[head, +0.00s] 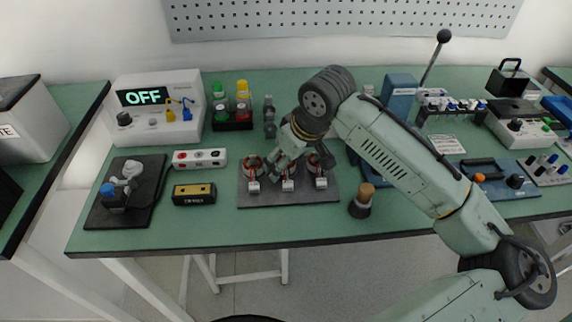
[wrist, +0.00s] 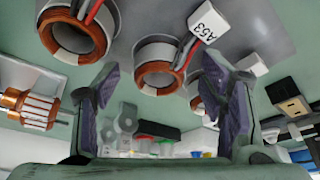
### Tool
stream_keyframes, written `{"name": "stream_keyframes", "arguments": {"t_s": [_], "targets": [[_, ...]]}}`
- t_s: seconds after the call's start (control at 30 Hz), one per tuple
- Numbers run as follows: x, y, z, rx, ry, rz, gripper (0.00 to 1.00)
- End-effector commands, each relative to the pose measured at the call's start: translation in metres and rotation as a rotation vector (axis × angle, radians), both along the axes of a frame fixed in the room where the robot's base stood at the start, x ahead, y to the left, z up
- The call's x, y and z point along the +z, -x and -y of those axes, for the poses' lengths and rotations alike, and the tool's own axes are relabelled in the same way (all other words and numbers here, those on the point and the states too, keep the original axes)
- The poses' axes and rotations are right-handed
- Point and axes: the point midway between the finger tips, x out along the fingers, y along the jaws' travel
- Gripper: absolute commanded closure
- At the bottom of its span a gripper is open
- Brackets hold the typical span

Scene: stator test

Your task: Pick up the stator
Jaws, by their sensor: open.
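Three stators, copper-wound rings with white tags, stand in a row on a grey plate (head: 247,199). In the head view they are the left stator (head: 252,170), the middle stator (head: 288,184) and the right stator (head: 320,166). My gripper (head: 287,164) is above the plate, near the middle one, and hides part of it. In the wrist view my gripper (wrist: 165,105) is open with nothing between its fingers. The middle stator, tagged A53 (wrist: 158,70), is just beyond the gap. Another stator (wrist: 75,32) is upper left; a third is partly hidden behind the right finger.
A yellow-and-black box (head: 194,194) and a white socket strip (head: 199,159) lie left of the plate. A brown-topped dark piece (head: 362,202) stands to its right. Bottles in a black rack (head: 232,117) stand behind. The front table edge is close.

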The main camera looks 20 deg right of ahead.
Motion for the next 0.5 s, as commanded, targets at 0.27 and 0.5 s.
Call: {"name": "stream_keyframes", "arguments": {"t_s": [0.27,0.5], "targets": [[-0.0004,-0.0001,-0.0001,0.000,0.000,0.001,0.41],[-0.0001,-0.0001,-0.0002,0.000,0.000,0.001,0.57]]}}
